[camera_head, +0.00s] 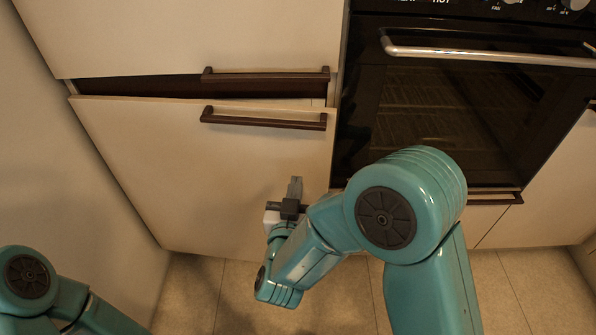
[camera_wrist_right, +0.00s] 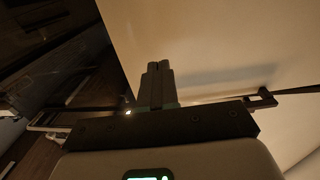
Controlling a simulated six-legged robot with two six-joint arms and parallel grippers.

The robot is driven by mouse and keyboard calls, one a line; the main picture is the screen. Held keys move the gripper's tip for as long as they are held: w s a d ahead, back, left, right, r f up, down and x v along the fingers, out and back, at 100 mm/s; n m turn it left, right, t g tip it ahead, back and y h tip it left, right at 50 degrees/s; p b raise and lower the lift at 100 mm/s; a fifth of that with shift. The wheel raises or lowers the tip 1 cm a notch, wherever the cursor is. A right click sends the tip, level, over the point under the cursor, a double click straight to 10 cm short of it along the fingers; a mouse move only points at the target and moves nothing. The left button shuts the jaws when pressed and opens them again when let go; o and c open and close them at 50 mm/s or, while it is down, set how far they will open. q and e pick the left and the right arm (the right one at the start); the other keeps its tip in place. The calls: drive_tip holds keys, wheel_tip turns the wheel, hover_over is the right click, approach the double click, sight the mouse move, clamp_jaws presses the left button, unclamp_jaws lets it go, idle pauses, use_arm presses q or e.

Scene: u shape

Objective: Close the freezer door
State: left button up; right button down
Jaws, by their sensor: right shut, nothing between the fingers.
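The freezer door is the lower cream panel (camera_head: 200,165), with a dark bar handle (camera_head: 265,121) near its top edge. A dark gap shows along its top, so it stands slightly ajar. My right gripper (camera_head: 295,187) is shut and empty in front of the door's lower right part, below the handle. I cannot tell whether its fingertips touch the panel. In the right wrist view the shut fingers (camera_wrist_right: 157,72) point along the cream panel (camera_wrist_right: 225,45), which carries a shadow. My left arm shows at the bottom left, but its gripper is out of view.
The upper cream panel (camera_head: 190,35) with its own dark handle (camera_head: 265,75) is above. A black oven (camera_head: 450,100) with a metal bar handle (camera_head: 490,53) stands to the right. A plain wall (camera_head: 60,160) is at left. Tiled floor (camera_head: 205,290) lies below.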

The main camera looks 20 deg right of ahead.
sight(301, 158)
drive_tip(key=b+x, duration=0.1)
drive_tip(key=x, duration=0.5)
